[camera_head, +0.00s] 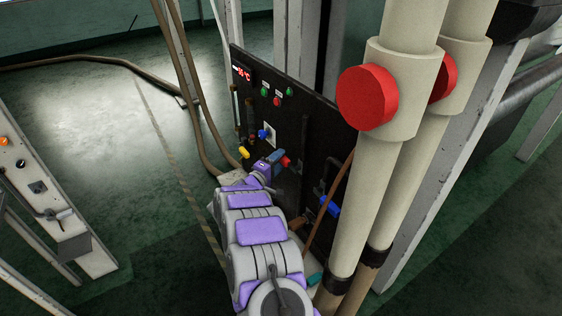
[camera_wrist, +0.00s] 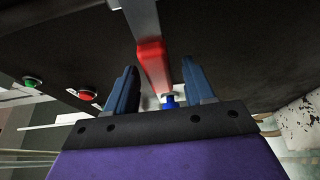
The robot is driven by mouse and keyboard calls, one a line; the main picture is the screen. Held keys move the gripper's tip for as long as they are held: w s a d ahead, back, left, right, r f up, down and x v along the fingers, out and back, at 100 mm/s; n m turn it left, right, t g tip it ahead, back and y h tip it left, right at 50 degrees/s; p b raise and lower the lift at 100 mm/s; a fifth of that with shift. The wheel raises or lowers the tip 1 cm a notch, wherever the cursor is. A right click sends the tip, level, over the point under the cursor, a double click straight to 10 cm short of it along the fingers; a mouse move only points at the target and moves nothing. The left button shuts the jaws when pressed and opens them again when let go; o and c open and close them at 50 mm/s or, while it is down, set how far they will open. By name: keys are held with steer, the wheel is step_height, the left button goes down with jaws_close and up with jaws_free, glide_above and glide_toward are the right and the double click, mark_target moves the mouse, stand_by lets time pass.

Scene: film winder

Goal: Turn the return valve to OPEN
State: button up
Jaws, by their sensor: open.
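A red valve handle (camera_head: 286,161) sticks out from the black panel in the head view, just beyond the tip of my gripper (camera_head: 276,156). In the wrist view, my gripper (camera_wrist: 160,68) has its two blue fingers apart. The red handle (camera_wrist: 152,55) lies between them in the picture, on a grey metal bar. I cannot tell whether either finger touches it. A yellow handle (camera_head: 244,152) and a blue handle (camera_head: 328,206) are also on the panel. No valve label is readable, so I cannot tell which is the return valve or its setting.
The black panel (camera_head: 310,130) carries a red display (camera_head: 241,73) and several red and green buttons. Thick beige pipes (camera_head: 362,190) with red caps stand close at the right of my arm. Brown hoses (camera_head: 190,95) run behind on the left.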

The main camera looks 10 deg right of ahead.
steer(key=shift+x, duration=1.05)
steer(key=shift+c, duration=0.5)
steer(key=shift+s+f, duration=0.1)
jaws_close()
